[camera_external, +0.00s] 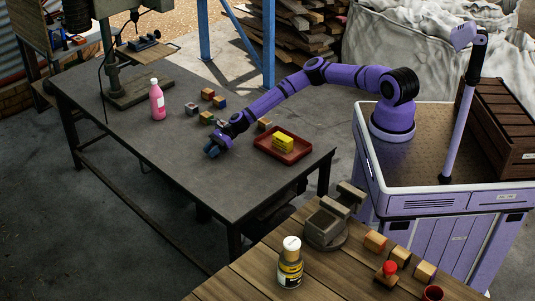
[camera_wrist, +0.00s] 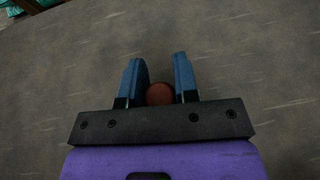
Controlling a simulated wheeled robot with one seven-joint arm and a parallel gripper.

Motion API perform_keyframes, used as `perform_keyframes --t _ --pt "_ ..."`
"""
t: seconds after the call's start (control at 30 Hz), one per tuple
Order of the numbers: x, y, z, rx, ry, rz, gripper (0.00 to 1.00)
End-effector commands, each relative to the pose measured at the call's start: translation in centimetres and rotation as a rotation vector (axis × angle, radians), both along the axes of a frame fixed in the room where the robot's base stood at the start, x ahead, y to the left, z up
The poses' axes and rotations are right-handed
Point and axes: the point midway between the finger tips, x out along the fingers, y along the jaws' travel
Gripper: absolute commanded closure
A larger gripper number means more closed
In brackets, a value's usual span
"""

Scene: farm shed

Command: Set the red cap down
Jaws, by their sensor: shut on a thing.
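My gripper (camera_external: 213,151) is over the near edge side of the dark grey table (camera_external: 160,135), low and close to its top. In the wrist view my gripper (camera_wrist: 160,80) has its two blue fingers on either side of a round red-brown cap (camera_wrist: 159,94), and is shut on it. The cap sits deep between the fingers, partly hidden by the gripper body. It cannot be made out in the external view. Whether it touches the table cannot be told.
A red tray (camera_external: 262,146) with yellow blocks (camera_external: 283,142) lies right of my gripper. Several small blocks (camera_external: 207,94) and a pink bottle (camera_external: 157,100) stand behind it. A drill press (camera_external: 140,90) is at the far left. The table's front left is clear.

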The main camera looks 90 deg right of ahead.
Motion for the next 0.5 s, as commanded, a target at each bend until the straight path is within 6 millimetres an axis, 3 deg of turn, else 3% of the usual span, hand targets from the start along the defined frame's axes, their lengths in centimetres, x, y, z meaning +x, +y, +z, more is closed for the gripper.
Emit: perform_keyframes --t 0.2,0.23,0.3,0.33,0.5 --pt "-0.02 0.01 -0.28 0.0 0.0 0.0 0.94" --pt "-0.02 0.0 -0.27 0.0 0.0 0.0 0.67" --pt "-0.02 0.01 -0.26 0.0 0.0 0.0 0.51" --pt "-0.02 0.01 -0.25 0.0 0.0 0.0 0.46" --pt "-0.02 0.01 -0.24 0.0 0.0 0.0 0.46"
